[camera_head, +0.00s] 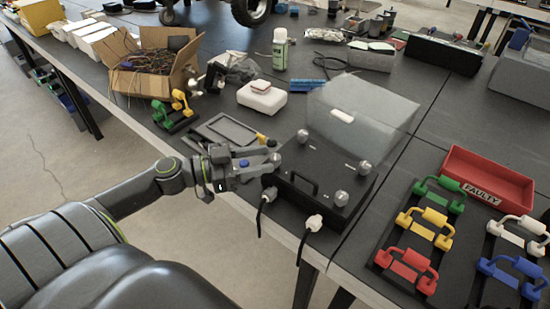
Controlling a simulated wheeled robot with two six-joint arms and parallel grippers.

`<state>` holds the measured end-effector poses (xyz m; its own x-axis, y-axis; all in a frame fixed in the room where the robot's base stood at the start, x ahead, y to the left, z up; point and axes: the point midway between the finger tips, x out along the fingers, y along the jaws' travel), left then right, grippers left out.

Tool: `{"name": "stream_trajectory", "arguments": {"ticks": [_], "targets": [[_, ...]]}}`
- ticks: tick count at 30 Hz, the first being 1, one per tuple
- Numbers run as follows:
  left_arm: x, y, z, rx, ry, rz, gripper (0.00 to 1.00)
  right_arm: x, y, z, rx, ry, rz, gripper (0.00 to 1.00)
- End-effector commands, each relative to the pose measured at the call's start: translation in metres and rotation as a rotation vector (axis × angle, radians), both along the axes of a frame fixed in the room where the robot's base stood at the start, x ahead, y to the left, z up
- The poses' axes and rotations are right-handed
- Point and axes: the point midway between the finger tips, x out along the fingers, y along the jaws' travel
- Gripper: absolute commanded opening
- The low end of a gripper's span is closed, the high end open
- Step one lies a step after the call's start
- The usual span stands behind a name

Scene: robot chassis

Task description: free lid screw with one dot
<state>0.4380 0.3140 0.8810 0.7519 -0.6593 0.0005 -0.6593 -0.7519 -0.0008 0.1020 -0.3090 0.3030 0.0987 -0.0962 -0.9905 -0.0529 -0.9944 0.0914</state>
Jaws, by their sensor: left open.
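A black chassis box (318,204) stands at the table's front edge, with a clear lid (362,108) tilted up at its back. Silver knob-like screws sit on its top: one at the back left (302,136), one at the back right (364,167) and one at the front right (341,198). The dot marks on them are too small to make out. My left gripper (274,166) is open at the box's front left corner. Its fingers hide that corner, and I cannot tell whether they touch a screw there. My right gripper is not in view.
A red bin labelled FAULTY (484,178) and coloured handle parts (431,226) lie at the right. Two cables with plugs (313,223) hang from the box front. A cardboard box of wires (150,75), a white case (262,98) and a grey tray (228,131) lie behind my left arm.

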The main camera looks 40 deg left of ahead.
Motion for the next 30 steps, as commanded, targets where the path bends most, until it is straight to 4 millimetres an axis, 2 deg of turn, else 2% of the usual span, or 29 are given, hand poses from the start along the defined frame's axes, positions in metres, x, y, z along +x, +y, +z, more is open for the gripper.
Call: {"name": "stream_trajectory", "arguments": {"ticks": [15, 28, 30], "targets": [[0.027, -0.023, 0.002, -0.002, -0.002, 0.002, 0.43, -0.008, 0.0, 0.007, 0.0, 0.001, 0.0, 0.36], [0.031, -0.026, 0.0, -0.001, 0.001, 0.003, 0.43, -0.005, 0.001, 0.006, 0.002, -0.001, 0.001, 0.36], [0.031, -0.026, 0.0, -0.001, 0.001, 0.003, 0.37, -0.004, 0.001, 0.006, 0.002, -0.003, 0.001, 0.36]]}}
